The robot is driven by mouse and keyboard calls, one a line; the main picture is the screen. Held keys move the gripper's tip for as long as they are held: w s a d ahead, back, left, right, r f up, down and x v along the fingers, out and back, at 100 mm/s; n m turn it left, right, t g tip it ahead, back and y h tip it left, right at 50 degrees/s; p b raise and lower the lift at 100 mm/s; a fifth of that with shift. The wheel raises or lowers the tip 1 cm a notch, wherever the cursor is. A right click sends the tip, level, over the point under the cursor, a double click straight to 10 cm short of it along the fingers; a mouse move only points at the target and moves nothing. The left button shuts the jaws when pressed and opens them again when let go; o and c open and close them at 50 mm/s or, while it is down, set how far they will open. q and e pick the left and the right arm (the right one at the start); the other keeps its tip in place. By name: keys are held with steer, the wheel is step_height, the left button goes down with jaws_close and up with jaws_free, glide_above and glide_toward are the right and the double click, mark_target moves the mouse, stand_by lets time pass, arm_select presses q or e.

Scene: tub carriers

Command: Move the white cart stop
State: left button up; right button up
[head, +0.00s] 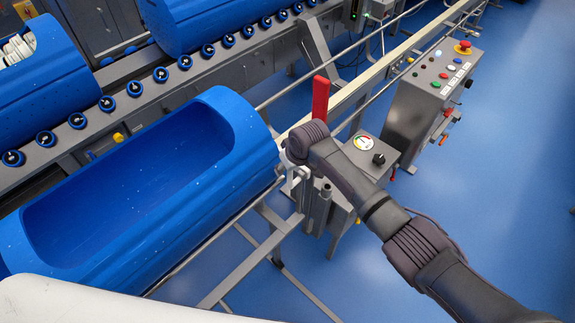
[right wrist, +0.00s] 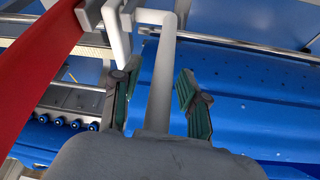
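The white cart stop (right wrist: 161,75) shows in the right wrist view as a pale bar running up between my fingers, with a bracket at its top. My right gripper (right wrist: 154,98) is open around this bar, one finger on each side, with visible gaps. In the head view, my right arm reaches in from the lower right, and its wrist hides the fingers and most of the stop. A red lever (head: 320,98) stands just beside the wrist; it also fills the left of the right wrist view (right wrist: 35,70). My left gripper is not in view.
A blue open tub (head: 235,150) lies on a rail frame left of my wrist. A small gauge box (head: 372,155) and a grey button panel (head: 435,75) stand to the right. The blue floor at right is clear.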

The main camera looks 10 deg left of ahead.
steer(key=v, duration=1.2)
stand_by(0.3)
steer(key=s+d+f+m+b, duration=0.1)
steer(key=s+d+f+m, duration=0.2)
steer(key=f, duration=0.9)
steer(key=s+d+f+h+b, duration=0.1)
steer(key=s+d+f, duration=0.4)
steer(key=f, duration=0.6)
steer(key=s+d+f+m, duration=0.2)
steer(key=d+f, duration=0.3)
steer(key=f, duration=0.7)
steer(key=s+d+f+g+b, duration=0.1)
steer(key=s+d+f, duration=0.2)
steer(key=s+f, duration=0.25)
steer(key=s+d+f+m+h, duration=0.1)
steer(key=s+d+f, duration=0.25)
steer(key=s, duration=0.35)
steer(key=s+d+f+g+b, duration=0.1)
steer(key=s+d+f, duration=0.1)
steer(key=s+f, duration=0.4)
steer(key=s+d+f, duration=0.2)
steer(key=s+d, duration=0.1)
steer(key=s, duration=0.6)
steer(key=s+d+f+h, duration=0.1)
steer(key=s+d+f, duration=0.1)
steer(key=s, duration=0.8)
steer(key=shift+s+d+f+g, duration=0.25)
steer(key=shift+d+g, duration=0.05)
steer(key=shift+d, duration=0.15)
